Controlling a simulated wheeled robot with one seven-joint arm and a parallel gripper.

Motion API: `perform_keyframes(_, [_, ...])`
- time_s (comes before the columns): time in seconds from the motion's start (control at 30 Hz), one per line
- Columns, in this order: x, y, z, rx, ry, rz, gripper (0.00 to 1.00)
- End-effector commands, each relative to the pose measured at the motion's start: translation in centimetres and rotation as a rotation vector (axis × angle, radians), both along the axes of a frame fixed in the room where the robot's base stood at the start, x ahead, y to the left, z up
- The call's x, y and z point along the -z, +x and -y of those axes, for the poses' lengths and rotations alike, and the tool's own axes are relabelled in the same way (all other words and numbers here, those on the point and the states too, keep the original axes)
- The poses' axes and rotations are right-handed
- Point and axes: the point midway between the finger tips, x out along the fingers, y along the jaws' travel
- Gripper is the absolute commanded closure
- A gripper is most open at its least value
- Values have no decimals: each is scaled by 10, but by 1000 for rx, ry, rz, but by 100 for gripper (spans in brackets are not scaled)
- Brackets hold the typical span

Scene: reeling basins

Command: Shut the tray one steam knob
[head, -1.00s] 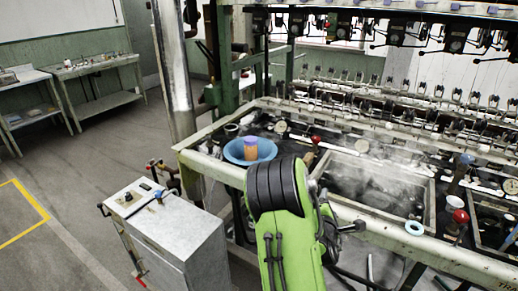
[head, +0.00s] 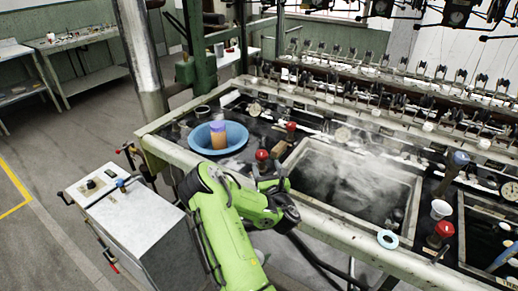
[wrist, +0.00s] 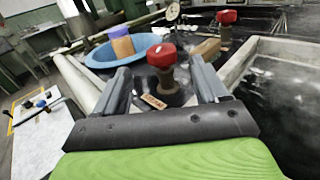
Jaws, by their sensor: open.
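A red knob (wrist: 161,57) on a short brown stem stands ahead of my gripper (wrist: 161,76) in the wrist view. It appears between the two grey fingers, which are apart and empty. A small tag, too small to read, lies at its base. In the head view this knob (head: 262,155) stands left of the steaming basin (head: 408,180). A second red knob (wrist: 227,17) stands farther back, also seen in the head view (head: 291,126). I cannot tell from markings which is tray one's steam knob. My arm partly hides the near rail.
A blue bowl (head: 238,146) with an orange and purple cup (head: 218,136) sits left of the knobs. A brown block (wrist: 207,49) lies beside the near knob. Another red knob (head: 444,229) and a white ring (head: 388,239) are at right. A grey cabinet (head: 130,205) stands front left.

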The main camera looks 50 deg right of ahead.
Motion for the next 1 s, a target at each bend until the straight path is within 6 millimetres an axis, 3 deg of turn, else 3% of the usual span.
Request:
perform_keyframes(0.2, [-2, 44, 35, -3, -1, 3, 27])
perform_keyframes(0.4, [0, 71, 59, 0, 1, 3, 27])
perform_keyframes(0.73, [0, 77, 65, 2, 3, 1, 27])
perform_keyframes(0.77, [0, 77, 65, 2, 3, 1, 29])
perform_keyframes(1.0, [0, 77, 64, 2, 2, 2, 66])
